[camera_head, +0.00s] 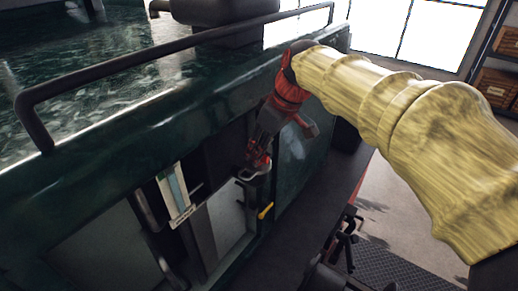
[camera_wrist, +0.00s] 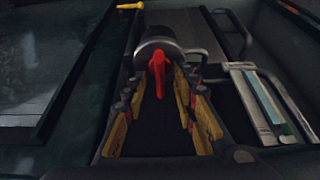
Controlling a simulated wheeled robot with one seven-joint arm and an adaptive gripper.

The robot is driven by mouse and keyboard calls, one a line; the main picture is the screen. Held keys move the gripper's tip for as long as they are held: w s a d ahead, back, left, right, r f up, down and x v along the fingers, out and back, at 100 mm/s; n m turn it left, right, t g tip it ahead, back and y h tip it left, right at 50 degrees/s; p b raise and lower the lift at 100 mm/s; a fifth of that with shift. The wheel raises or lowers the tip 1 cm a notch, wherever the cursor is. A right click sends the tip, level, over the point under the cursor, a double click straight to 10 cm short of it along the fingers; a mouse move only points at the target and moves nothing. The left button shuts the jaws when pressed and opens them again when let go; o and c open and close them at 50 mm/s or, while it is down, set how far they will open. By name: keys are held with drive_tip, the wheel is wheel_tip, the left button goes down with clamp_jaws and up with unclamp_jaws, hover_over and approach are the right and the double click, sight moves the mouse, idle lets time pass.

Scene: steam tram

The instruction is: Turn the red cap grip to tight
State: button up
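The red cap grip (camera_wrist: 158,72) is a narrow upright lever on the front of a dark round cap (camera_wrist: 157,47) in the wrist view. My gripper (camera_wrist: 159,82) is open, with its yellow-padded fingers to the left and right of the red grip. Dark gaps show between the grip and both fingers, and I see no clear contact. In the head view my gripper (camera_head: 257,160) reaches down to the side of the dark green tram body. Red shows at its fingertips there, but the grip and fingers are too small to separate. I see no tight mark.
A framed gauge plate (camera_head: 175,195) is mounted close to my gripper; it also shows in the wrist view (camera_wrist: 265,105). A yellow-ended handle (camera_head: 265,212) sticks out below. A curved metal bar (camera_wrist: 200,60) passes close to the cap. A black handrail (camera_head: 150,60) runs above.

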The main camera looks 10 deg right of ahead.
drive_tip(key=c, duration=0.4)
clamp_jaws()
